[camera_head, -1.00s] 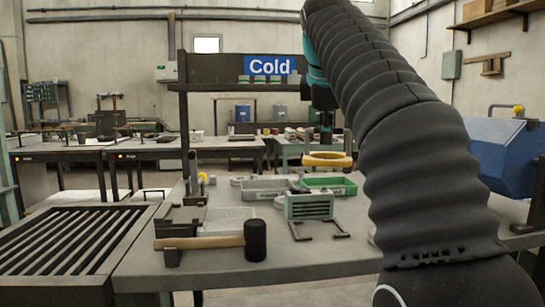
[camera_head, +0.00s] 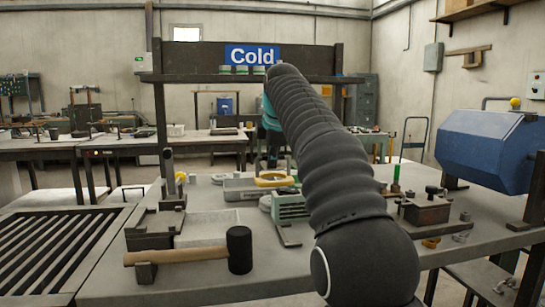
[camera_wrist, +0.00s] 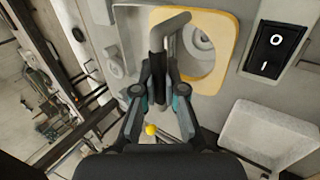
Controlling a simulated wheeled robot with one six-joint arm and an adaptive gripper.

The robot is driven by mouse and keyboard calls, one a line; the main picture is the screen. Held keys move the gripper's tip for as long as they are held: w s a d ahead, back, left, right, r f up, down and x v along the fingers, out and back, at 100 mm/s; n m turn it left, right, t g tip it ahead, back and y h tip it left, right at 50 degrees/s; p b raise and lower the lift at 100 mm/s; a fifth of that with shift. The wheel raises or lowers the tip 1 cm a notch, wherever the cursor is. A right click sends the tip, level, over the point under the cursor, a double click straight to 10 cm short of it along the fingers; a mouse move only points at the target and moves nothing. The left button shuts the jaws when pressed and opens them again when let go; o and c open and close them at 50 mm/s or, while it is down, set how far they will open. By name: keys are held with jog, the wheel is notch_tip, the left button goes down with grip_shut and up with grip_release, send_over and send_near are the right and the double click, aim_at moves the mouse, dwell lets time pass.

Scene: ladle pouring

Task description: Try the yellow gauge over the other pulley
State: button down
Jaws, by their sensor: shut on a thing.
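My gripper (camera_wrist: 160,80) is shut on the dark bent handle of the yellow gauge (camera_wrist: 233,45), a flat yellow frame with a large opening. In the wrist view a round grey pulley (camera_wrist: 203,40) shows through that opening; I cannot tell whether the gauge sits around it or hangs above it. In the head view the gauge (camera_head: 272,184) is low over the bench, level and beside my arm, which hides most of my gripper. Pale grey discs lie near the trays, one at the left (camera_head: 220,178) and one partly hidden nearer the front (camera_head: 265,203).
A grey tray (camera_head: 236,195) and a pale green slatted rack (camera_head: 289,206) stand close by. A black-headed mallet (camera_head: 239,249) lies at the front left. A black rocker switch (camera_wrist: 278,49) shows in the wrist view. A blue drum (camera_head: 490,150) stands right.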

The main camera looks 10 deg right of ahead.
aim_at(271, 175)
jog(key=shift+s+a+f, duration=0.1)
jog(key=shift+a+f, duration=0.05)
jog(key=shift+f, duration=0.55)
jog(key=shift+a+f, duration=0.1)
jog(key=shift+f, duration=0.55)
jog(key=shift+f+b, duration=0.35)
jog(key=shift+f, duration=0.55)
jog(key=shift+d, duration=0.2)
jog(key=shift+f, duration=0.35)
jog(key=c, duration=1.2)
grip_release()
jog(key=v, duration=1.2)
